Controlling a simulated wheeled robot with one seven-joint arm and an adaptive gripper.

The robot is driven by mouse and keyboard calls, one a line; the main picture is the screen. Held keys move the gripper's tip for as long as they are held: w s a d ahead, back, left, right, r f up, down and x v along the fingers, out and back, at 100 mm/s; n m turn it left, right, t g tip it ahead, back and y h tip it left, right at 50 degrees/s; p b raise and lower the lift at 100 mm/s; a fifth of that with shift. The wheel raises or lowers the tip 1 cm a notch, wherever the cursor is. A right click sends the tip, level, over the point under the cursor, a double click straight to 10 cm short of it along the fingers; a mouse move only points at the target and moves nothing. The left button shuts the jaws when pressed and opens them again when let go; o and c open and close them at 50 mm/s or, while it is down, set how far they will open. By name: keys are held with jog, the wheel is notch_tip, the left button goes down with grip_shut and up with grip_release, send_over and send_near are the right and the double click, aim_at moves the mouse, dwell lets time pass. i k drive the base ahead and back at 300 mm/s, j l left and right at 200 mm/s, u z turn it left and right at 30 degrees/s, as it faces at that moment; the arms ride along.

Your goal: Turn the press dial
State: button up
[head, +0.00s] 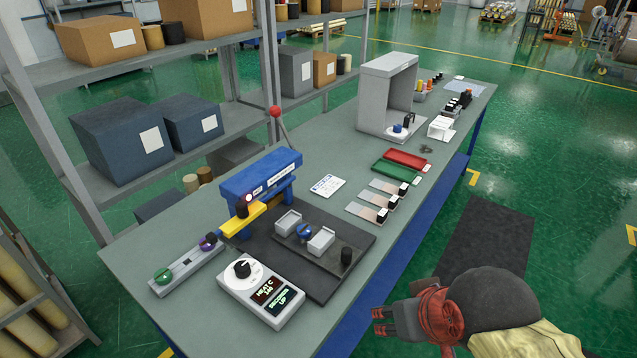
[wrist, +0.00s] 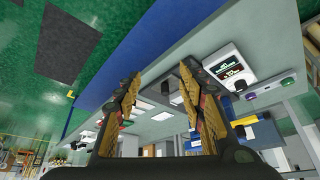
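The press dial (head: 242,268) is a black knob on a round white face, on top of a light grey control box (head: 230,287) at the near end of the bench. The box also carries dark display panels (head: 277,296) with lit text. The blue press (head: 260,177) with a red-balled lever stands behind it. The control box also shows in the wrist view (wrist: 228,66), upside down. My gripper (head: 382,322) is off the bench's front side, to the right of the box and well apart from it. In the wrist view its two fingers (wrist: 158,92) are spread with nothing between them.
The long bench (head: 150,250) holds a dark press plate (head: 318,283), small sample cards (head: 368,212), red (head: 405,158) and green (head: 390,171) trays, and a grey open-fronted housing (head: 375,95). Shelves with boxes (head: 120,139) stand behind.

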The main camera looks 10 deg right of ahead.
aim_at(242, 269)
jog(key=j+u, duration=0.15)
jog(key=u, duration=0.25)
jog(key=i+j+u, duration=0.1)
jog(key=u, duration=0.25)
jog(key=i+u, duration=0.15)
jog(key=u, duration=0.25)
